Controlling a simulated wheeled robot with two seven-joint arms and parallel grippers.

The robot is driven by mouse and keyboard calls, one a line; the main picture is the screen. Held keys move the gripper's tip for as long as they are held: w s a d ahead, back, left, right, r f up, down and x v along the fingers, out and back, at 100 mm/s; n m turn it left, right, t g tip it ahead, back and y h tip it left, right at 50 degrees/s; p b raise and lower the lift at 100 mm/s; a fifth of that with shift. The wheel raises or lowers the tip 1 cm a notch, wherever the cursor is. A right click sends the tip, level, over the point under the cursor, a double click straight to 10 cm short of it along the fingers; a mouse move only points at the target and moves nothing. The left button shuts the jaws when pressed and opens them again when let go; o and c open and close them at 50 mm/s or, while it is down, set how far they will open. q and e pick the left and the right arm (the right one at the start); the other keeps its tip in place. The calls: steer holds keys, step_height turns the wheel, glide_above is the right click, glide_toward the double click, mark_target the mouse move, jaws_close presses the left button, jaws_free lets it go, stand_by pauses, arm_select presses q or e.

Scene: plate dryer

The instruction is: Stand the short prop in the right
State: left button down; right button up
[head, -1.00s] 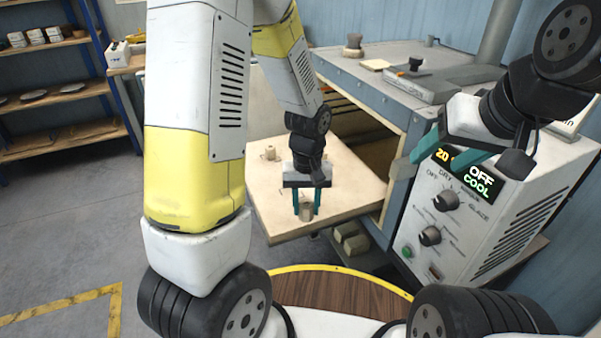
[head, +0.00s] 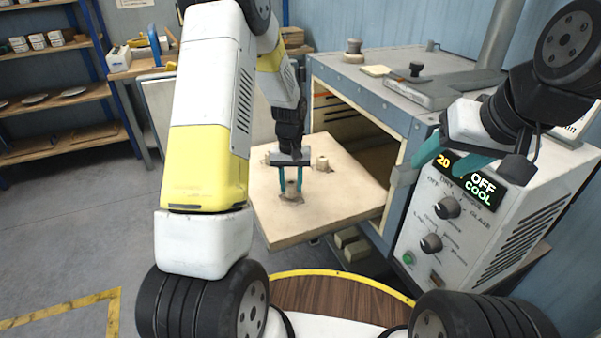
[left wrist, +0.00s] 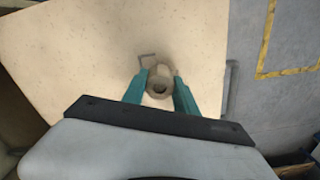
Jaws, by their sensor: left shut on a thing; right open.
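My left gripper (head: 290,182) is shut on a small beige prop (head: 290,190), low over the front part of a pale square shelf board (head: 340,208). The held prop is upright, and a dark mark shows on the board around its foot. I cannot tell whether it touches the board. Another beige prop (head: 322,162) stands on the board right of the gripper. My right gripper (head: 447,160) is open and empty before the control panel.
The dryer cabinet (head: 410,120) stands open behind the board, with its control box (head: 470,220) at right. Loose items, including a knobbed prop (head: 353,47), lie on its top. Beige blocks (head: 350,243) sit below the board. Floor at left is clear.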

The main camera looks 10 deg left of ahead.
mark_target(291, 183)
arm_select(q)
steer(key=shift+f, duration=0.65)
steer(key=shift+f, duration=0.1)
steer(key=c, duration=0.9)
jaws_free()
steer(key=shift+c, duration=0.2)
step_height(291, 183, up, 12)
steer(key=s+r+m+t+h, duration=0.1)
steer(key=s+r+t, duration=0.2)
steer(key=s+r, duration=0.8)
steer(key=s+d+r+m+t, duration=0.1)
steer(key=s+r, duration=0.2)
steer(key=s, duration=0.3)
steer(key=s+d+r+m+t+h, duration=0.1)
steer(key=s+r+t, duration=0.1)
steer(key=s+r, duration=0.2)
steer(key=shift+s+r, duration=0.25)
steer(key=shift+s, duration=1.35)
